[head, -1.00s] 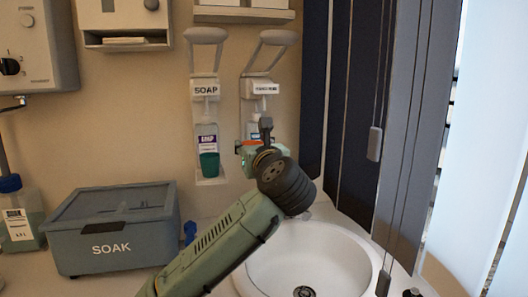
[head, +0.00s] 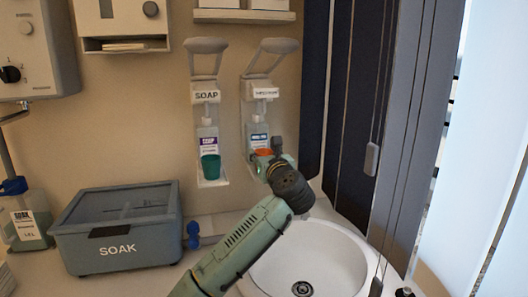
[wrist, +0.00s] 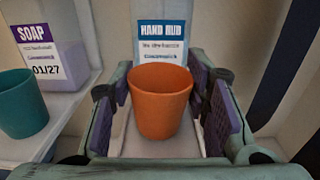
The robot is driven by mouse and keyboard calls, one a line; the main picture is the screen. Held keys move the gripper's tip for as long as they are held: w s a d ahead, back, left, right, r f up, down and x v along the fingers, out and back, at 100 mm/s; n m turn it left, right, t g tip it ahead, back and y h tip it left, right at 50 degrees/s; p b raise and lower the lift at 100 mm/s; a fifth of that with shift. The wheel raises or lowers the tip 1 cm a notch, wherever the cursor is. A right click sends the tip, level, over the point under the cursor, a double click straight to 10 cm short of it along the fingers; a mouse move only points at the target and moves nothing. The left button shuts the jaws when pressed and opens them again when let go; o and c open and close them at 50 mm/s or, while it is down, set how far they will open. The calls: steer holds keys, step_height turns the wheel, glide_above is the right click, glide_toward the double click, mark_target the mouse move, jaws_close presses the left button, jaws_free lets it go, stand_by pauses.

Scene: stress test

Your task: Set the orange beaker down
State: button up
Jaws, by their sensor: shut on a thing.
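The orange beaker (wrist: 162,103) stands upright between the purple-padded jaws of my gripper (wrist: 168,105) in the wrist view. My gripper is shut on it. In the head view the beaker (head: 264,153) shows only in part, behind my gripper (head: 270,160), at the right wall dispenser. It is in front of the hand rub bottle (wrist: 162,43) and over that dispenser's pale drip tray (wrist: 150,148). I cannot tell whether its base touches the tray.
A teal beaker (head: 210,167) stands on the soap dispenser's tray (head: 213,183) to the left. The white sink (head: 340,262) is below my arm. A blue-grey SOAK box (head: 85,240) stands on the counter at left. Dark panels (head: 345,100) rise close on the right.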

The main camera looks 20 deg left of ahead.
steer(key=shift+f, duration=0.1)
steer(key=o, duration=0.7)
steer(key=shift+f, duration=0.15)
steer(key=o, duration=0.5)
